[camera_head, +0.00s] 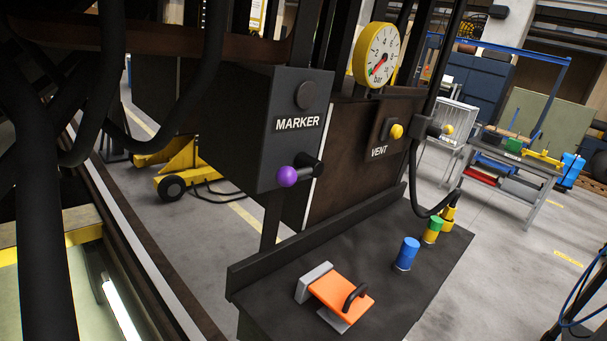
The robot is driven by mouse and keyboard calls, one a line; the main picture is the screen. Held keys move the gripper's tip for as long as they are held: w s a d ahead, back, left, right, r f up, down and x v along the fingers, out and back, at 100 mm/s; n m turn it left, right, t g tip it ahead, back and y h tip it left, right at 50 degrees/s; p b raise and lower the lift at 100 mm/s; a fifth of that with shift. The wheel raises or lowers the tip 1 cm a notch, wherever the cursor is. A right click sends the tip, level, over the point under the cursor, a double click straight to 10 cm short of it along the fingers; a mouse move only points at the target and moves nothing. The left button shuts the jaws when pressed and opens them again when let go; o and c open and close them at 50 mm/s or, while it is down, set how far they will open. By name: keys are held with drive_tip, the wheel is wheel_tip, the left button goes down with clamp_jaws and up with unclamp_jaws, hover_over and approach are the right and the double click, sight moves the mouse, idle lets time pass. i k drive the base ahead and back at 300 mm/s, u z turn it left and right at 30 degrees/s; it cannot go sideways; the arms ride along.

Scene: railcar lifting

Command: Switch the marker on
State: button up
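The marker box (290,128) is a dark grey box, left of centre, with the white word MARKER on its front. A round dark disc (306,95) sits above the word and shows no light. Below it a short lever with a purple ball knob (287,176) points to the left from a black round pivot (308,165). Nothing touches the knob. I see no gripper fingers in this view, so I cannot tell where my gripper is relative to the lever.
A yellow gauge (378,55) and a VENT panel with a yellow knob (396,131) are right of the box. Below, a dark shelf (300,265) bears an orange block with a black handle (340,294) and a blue cylinder (407,253). Black hoses (105,80) hang at left.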

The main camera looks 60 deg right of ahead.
sight(286, 176)
drive_tip(key=k, duration=2.05)
drive_tip(key=z, duration=0.3)
drive_tip(key=i, duration=1.65)
